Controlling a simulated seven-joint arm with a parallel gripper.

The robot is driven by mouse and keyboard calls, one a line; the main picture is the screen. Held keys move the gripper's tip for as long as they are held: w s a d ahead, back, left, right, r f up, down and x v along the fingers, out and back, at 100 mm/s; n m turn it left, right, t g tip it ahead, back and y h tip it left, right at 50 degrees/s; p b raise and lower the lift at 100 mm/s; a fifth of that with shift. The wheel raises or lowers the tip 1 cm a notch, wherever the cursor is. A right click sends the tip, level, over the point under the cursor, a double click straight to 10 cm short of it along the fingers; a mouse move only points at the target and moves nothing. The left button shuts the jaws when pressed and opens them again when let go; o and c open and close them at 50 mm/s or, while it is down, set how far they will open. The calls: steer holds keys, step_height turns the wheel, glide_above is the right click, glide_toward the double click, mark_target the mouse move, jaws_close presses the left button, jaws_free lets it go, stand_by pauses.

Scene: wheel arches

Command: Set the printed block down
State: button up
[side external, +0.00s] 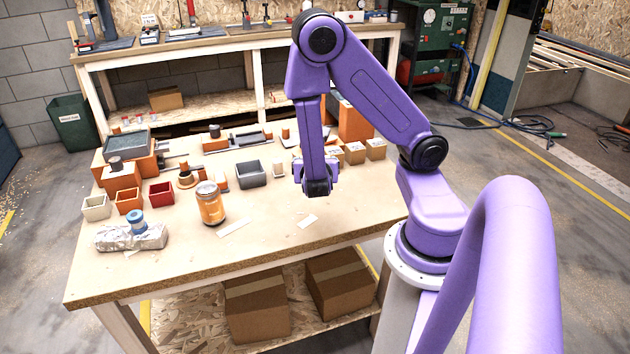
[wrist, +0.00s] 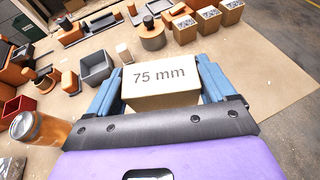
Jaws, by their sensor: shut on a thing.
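The printed block is a pale cardboard-coloured block (wrist: 160,82) with "75 mm" printed on its upper face. In the wrist view it sits between the two blue-grey fingers of my gripper (wrist: 160,90), which is shut on it. In the side external view my gripper (side external: 316,186) points down over the right part of the wooden table (side external: 290,238). The block is mostly hidden there by my gripper and arm, and I cannot tell whether it touches the table.
Several small boxes (side external: 355,153) stand right of and behind my gripper. A grey bin (side external: 251,175) and an orange jar (side external: 210,205) stand to its left. The table's front right is otherwise clear.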

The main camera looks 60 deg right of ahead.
steer(key=s+d+m+g+h, duration=0.1)
steer(key=s+d+m+g, duration=0.4)
steer(key=d+g, duration=0.1)
steer(key=w+d+f, duration=0.4)
steer(key=w, duration=0.1)
steer(key=w+d+f, duration=0.5)
steer(key=shift+w+d+f, duration=0.1)
steer(key=shift+w+f, duration=0.05)
steer(key=shift+f, duration=0.6)
steer(key=shift+w+d+f, duration=0.1)
steer(key=shift+f, duration=1.1)
steer(key=o, duration=0.9)
steer(key=shift+f, duration=0.15)
